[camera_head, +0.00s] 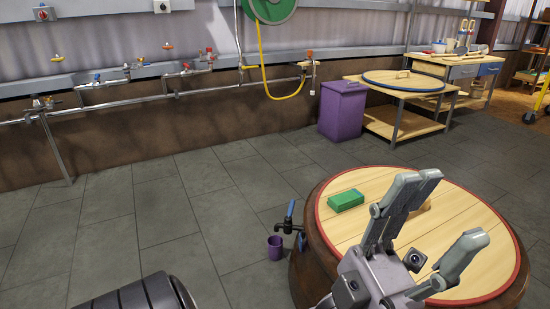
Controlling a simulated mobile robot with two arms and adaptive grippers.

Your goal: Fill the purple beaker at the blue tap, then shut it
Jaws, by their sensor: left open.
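The purple beaker (275,247) is small and upright, with its open top up, just below the spout of a dark tap (285,227). The tap has a blue lever handle (290,210) that stands up, and it comes out of the side of a round barrel-like table. Any water in the beaker or from the spout is too small to make out. My left gripper (449,209) is open and empty, over the round wooden top to the right of the tap and apart from it. My right gripper is out of view.
The round top (405,178) has a red rim and carries a green box (346,200); a wooden handle shows partly behind my gripper. Wall pipes with several taps run at the back left. A purple bin (342,110) stands behind. The grey floor (160,225) is clear.

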